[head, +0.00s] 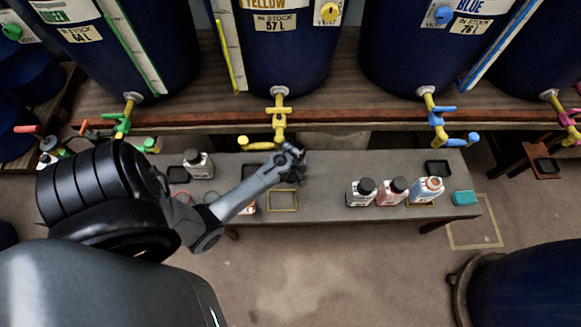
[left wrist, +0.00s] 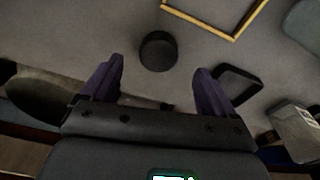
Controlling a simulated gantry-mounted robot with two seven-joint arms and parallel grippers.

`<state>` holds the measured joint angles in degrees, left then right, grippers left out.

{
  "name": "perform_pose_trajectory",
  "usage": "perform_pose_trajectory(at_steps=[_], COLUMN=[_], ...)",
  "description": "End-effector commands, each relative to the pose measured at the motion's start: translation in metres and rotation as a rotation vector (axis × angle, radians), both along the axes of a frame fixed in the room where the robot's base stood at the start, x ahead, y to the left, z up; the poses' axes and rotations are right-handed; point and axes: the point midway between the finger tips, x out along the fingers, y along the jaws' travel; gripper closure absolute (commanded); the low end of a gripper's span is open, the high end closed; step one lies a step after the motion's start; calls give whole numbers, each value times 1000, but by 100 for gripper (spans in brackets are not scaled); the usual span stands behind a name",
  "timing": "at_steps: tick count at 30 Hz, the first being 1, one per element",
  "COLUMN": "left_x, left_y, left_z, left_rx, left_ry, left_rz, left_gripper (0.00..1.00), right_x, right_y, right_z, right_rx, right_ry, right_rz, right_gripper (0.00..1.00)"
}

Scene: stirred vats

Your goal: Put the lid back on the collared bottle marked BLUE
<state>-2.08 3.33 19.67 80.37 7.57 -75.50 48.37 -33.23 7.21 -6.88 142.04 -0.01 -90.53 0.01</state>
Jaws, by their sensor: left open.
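A round black lid (left wrist: 158,50) lies on the bench in the left wrist view, ahead of and between the fingers. In the head view I cannot make it out apart from the gripper. My left gripper (head: 293,166) is over the middle of the bench; it is open and empty, its purple fingers (left wrist: 158,68) spread apart. My right gripper is not in view.
Two black-lidded bottles, one white (head: 360,193) and one pinkish (head: 391,192), stand left of the blue one. Another bottle (head: 198,165) stands at the left. A yellow outline (head: 283,209), a black square tray (head: 437,168) and a teal block (head: 464,198) are on the bench. Vat taps (head: 279,122) overhang behind.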

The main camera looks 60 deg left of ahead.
Motion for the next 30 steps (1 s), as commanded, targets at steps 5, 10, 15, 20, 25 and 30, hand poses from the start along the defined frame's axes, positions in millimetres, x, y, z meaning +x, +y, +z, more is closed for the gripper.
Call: perform_pose_trajectory(at_steps=[5, 10, 15, 20, 25, 30], left_x=[0, 2, 3, 3, 4, 3], left_y=[1, 6, 9, 10, 10, 10], left_z=[-3, -24, -44, -51, -51, -51], left_rx=[0, 0, 0, -1, 0, 0], left_ry=[0, 1, 1, 0, -1, 0], left_rz=[0, 1, 0, 0, 0, 0], left_gripper=[12, 12, 12, 12, 12, 12], right_x=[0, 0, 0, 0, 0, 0], right_y=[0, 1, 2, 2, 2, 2], right_z=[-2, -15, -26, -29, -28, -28], right_rx=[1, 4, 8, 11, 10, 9], right_ry=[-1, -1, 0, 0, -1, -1], right_rz=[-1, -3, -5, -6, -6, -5], right_gripper=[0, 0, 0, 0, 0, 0])
